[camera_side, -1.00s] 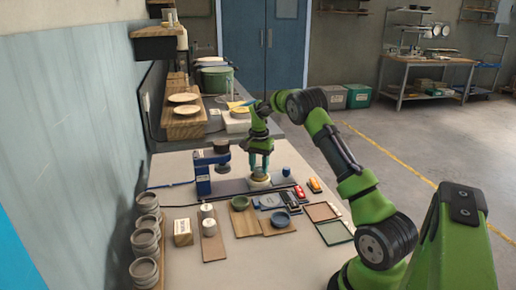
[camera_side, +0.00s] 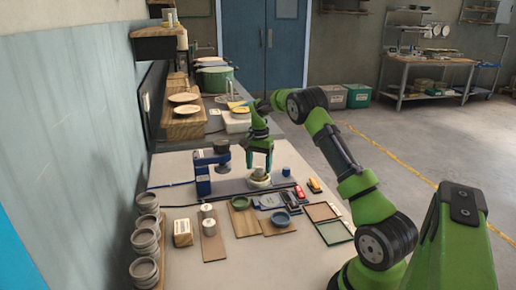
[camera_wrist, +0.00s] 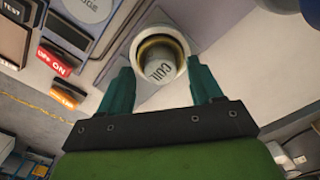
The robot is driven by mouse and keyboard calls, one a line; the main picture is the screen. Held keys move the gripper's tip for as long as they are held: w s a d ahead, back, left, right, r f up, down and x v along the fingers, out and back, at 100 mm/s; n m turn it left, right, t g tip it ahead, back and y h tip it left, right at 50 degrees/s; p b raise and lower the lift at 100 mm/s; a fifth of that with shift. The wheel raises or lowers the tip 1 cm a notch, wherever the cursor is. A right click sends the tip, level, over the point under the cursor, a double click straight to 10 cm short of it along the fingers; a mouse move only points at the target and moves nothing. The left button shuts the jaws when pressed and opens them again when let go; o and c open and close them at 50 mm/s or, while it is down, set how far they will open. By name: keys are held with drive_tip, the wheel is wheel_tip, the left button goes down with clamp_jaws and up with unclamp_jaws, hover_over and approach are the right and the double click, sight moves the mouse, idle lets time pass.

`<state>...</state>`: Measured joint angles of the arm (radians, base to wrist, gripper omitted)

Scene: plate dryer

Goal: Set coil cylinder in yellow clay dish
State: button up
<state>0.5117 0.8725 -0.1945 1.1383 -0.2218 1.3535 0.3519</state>
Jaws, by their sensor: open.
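The coil cylinder (camera_wrist: 162,62) is grey, with "COIL" on its top face. It stands inside a round pale dish (camera_wrist: 139,44) with a yellowish inner rim, which I take as the yellow clay dish. In the side view the cylinder (camera_side: 259,171) shows above the rim of the dish (camera_side: 259,184). My gripper (camera_wrist: 161,78) is open, with one teal finger on each side of the cylinder and visible gaps between. In the side view my gripper (camera_side: 258,158) is just above the dish, fingers spread. The cylinder's base is hidden in the dish.
A blue press-like stand (camera_side: 203,180) is left of the dish, and a small blue cylinder (camera_side: 287,172) right of it.

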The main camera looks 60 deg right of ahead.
sight(259, 169)
wheel_tip(259, 169, up, 11)
drive_tip(key=s+a+r+n+t, duration=0.25)
drive_tip(key=a+r, duration=0.35)
drive_tip(key=a, duration=0.4)
drive_tip(key=s+a+r+n+t, duration=0.1)
drive_tip(key=s+a+r+n, duration=0.2)
drive_tip(key=a+r, duration=0.45)
drive_tip(key=s+a+f+n+t+y, duration=0.1)
drive_tip(key=s+a+f+n+t, duration=0.1)
drive_tip(key=s+a, duration=0.5)
drive_tip(key=s+a+f+n+t+y, duration=0.1)
drive_tip(key=s+a+f+n, duration=0.3)
drive_tip(key=s+a, duration=0.4)
drive_tip(key=shift+s+a+n+t, duration=0.35)
drive_tip(key=shift+a+n, duration=0.1)
drive_tip(key=shift+a, duration=0.8)
drive_tip(key=shift+w, duration=0.1)
